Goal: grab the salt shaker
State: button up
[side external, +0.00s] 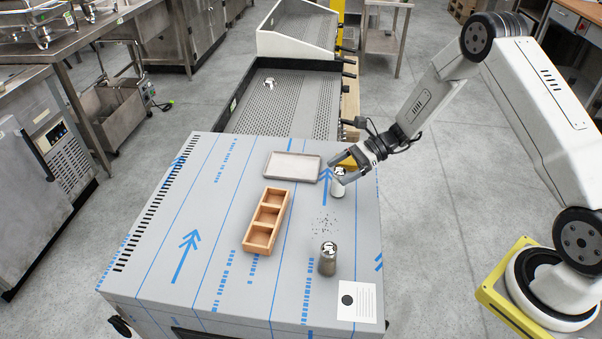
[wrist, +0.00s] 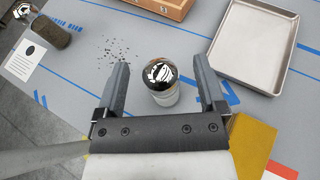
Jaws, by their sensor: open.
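The salt shaker (side external: 338,188) has a shiny metal cap and a pale body, and stands upright on the table near its right edge. It also shows in the wrist view (wrist: 161,87), between my two fingers with a gap on each side. My gripper (side external: 343,170) is open at the shaker's top and partly hides it in the side view. In the wrist view my gripper (wrist: 160,72) has its fingers spread to the left and right of the cap. How far down they reach is hard to tell.
A wooden three-compartment box (side external: 252,248) and a shallow grey tray (side external: 268,166) lie to the left. A printed white card (side external: 357,302) lies at the front right corner.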

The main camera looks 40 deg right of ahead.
jog(key=shift+w+a+f, duration=0.1)
jog(key=shift+a+f, duration=0.05)
jog(key=shift+a, duration=0.2)
grip_shut()
dwell(0.3)
